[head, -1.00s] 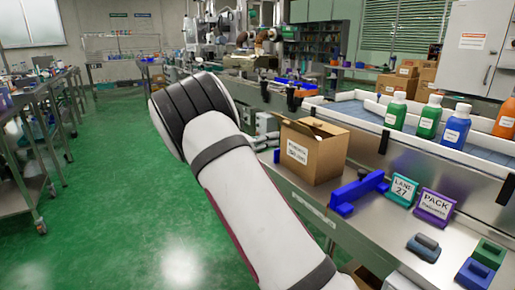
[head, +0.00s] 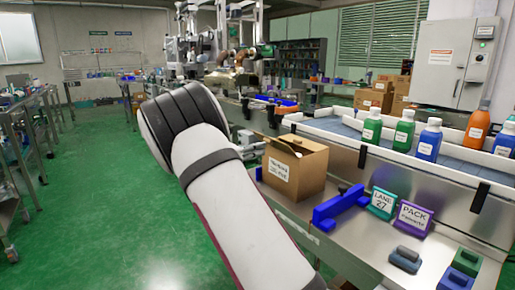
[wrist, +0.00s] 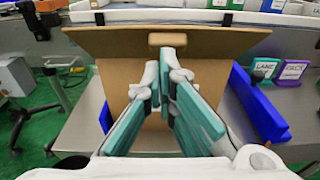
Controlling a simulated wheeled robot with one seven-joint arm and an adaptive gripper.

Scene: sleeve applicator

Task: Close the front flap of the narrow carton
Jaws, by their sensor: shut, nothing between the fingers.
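The narrow carton (head: 297,172) is a brown box with a white label, standing on the metal bench in the head view. Its top flaps look partly raised. In the wrist view a wide brown flap (wrist: 100,42) spreads across the top of the carton, with a lighter patch at its middle. My gripper (wrist: 164,80) has teal finger pads and is shut and empty. In the head view my arm hides most of the gripper.
A blue bracket (head: 338,207) stands close to the right of the carton. Further right are a teal sign (head: 382,202) and a purple sign (head: 409,217). A conveyor with bottles (head: 403,130) runs behind. Green floor (head: 95,200) is open to the left.

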